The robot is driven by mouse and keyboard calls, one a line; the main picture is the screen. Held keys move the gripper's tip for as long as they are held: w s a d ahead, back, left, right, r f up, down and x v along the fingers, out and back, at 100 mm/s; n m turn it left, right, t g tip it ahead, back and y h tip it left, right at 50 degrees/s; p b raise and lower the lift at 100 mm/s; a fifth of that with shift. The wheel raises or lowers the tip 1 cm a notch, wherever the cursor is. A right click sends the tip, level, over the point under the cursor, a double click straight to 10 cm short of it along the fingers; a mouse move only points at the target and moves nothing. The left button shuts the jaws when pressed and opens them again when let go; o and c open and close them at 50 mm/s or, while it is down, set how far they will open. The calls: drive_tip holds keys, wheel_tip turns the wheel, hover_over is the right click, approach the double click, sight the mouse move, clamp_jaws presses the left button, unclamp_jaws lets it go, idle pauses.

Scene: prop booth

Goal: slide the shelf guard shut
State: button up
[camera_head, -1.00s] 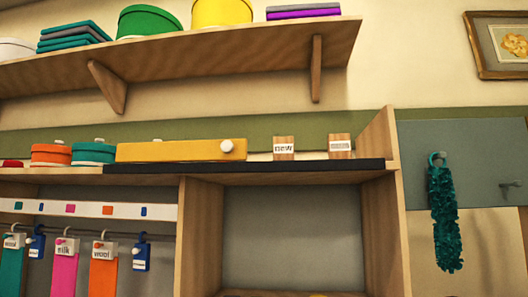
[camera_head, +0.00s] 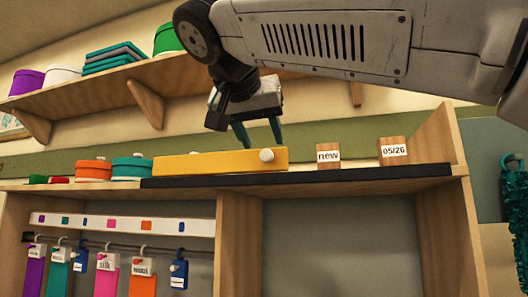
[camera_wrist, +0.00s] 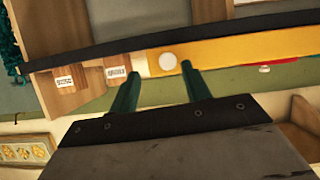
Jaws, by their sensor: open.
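The shelf guard is a long yellow panel (camera_head: 210,164) with a round white knob (camera_head: 266,155) near its right end. It stands along the left half of a dark strip (camera_head: 360,176) on the cabinet's top shelf. The strip's right half is uncovered, with wooden blocks labelled "new" (camera_head: 328,155) and "05/26" (camera_head: 393,151) behind it. My gripper (camera_head: 264,145) is open, its two teal fingers pointing down at the knob. In the wrist view the knob (camera_wrist: 168,62) shows between the fingers, close to the tips. I cannot tell whether they touch it.
An upper shelf (camera_head: 90,95) holds more boxes and folded cloth. Labelled hangers (camera_head: 105,270) hang below. A wooden side panel (camera_head: 440,140) closes the right end.

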sight(266, 153)
drive_tip(key=shift+t, duration=0.3)
drive_tip(key=x, duration=0.4)
drive_tip(key=r+x, duration=0.1)
drive_tip(key=x, duration=0.1)
drive_tip(key=shift+w+a, duration=0.3)
drive_tip(key=shift+w, duration=0.25)
drive_tip(key=shift+c, duration=0.3)
clamp_jaws()
